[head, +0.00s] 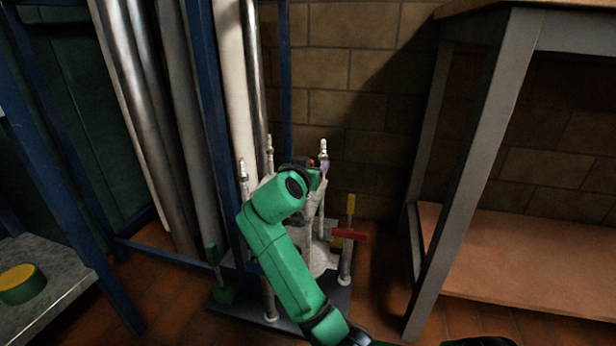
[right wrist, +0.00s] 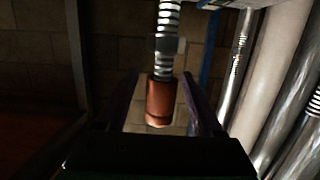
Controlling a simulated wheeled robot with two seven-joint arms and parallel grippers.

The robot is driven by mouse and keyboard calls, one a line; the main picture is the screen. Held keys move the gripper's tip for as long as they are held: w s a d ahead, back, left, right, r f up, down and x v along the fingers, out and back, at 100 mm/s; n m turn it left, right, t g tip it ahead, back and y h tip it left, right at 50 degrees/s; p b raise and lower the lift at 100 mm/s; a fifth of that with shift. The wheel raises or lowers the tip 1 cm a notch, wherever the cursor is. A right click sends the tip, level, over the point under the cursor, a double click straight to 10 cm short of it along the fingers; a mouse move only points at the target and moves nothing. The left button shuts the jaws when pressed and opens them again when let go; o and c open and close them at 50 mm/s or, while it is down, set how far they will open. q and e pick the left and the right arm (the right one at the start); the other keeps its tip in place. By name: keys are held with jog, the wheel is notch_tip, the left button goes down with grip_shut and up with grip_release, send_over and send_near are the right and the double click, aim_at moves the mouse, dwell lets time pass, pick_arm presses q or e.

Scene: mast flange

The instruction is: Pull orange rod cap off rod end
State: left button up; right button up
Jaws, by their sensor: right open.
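The orange rod cap (right wrist: 162,101) shows in the right wrist view as a copper-coloured cylinder on the end of a ribbed, threaded metal rod (right wrist: 167,20). The rod comes in from the top of that view, with a pale see-through band across it above the cap. My right gripper (right wrist: 160,92) is open, with one dark finger on each side of the cap. Gaps show between the cap and both fingers. In the head view my right gripper (head: 320,176) is at the upright rods, and my green arm hides much of what is there. My left gripper is out of view.
A dark base plate (head: 338,297) carries several upright rods and a red bar (head: 349,234). A blue frame (head: 212,120) with long pipes (head: 180,110) stands to the left. A grey-legged table (head: 478,170) stands at the right. A brick wall (head: 345,60) is behind.

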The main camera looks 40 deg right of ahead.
grip_shut()
